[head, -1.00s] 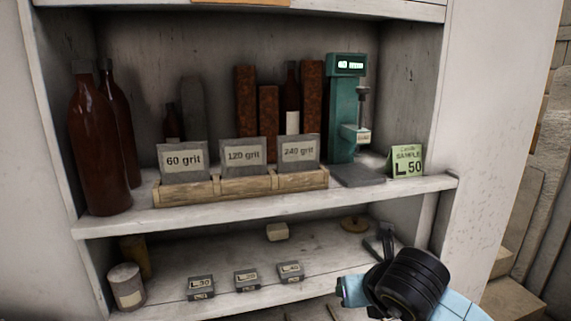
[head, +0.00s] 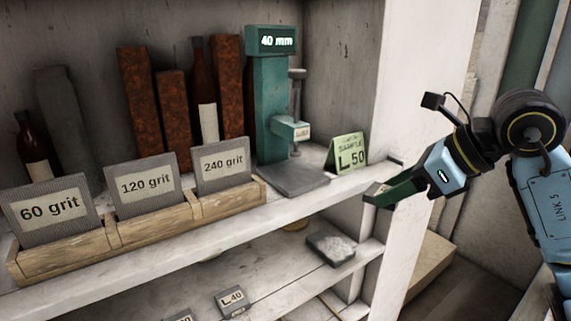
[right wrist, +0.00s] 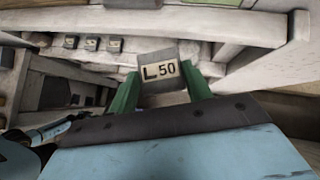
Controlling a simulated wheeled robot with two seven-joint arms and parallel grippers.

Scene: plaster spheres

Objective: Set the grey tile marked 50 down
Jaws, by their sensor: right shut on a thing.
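The grey tile marked 50 (right wrist: 160,72) sits between the green fingers of my right gripper in the right wrist view, its "L 50" label facing the camera. In the head view my right gripper (head: 381,193) is in front of the right end of the upper shelf, near the green sample card (head: 348,153) that also reads L 50. The fingers hide most of the tile there. I cannot tell whether the tile touches anything. A green gauge (head: 272,105) reading 40 mm stands left of the card, with a grey base plate (head: 295,180). My left gripper is not in view.
A wooden rack (head: 150,236) holds grit sheets along the upper shelf's front. Bottles and rusty bars stand behind it. A grey block (head: 330,248) and small labelled tiles (head: 230,301) lie on the lower shelf. The cabinet's right upright (head: 425,90) is close to my right gripper.

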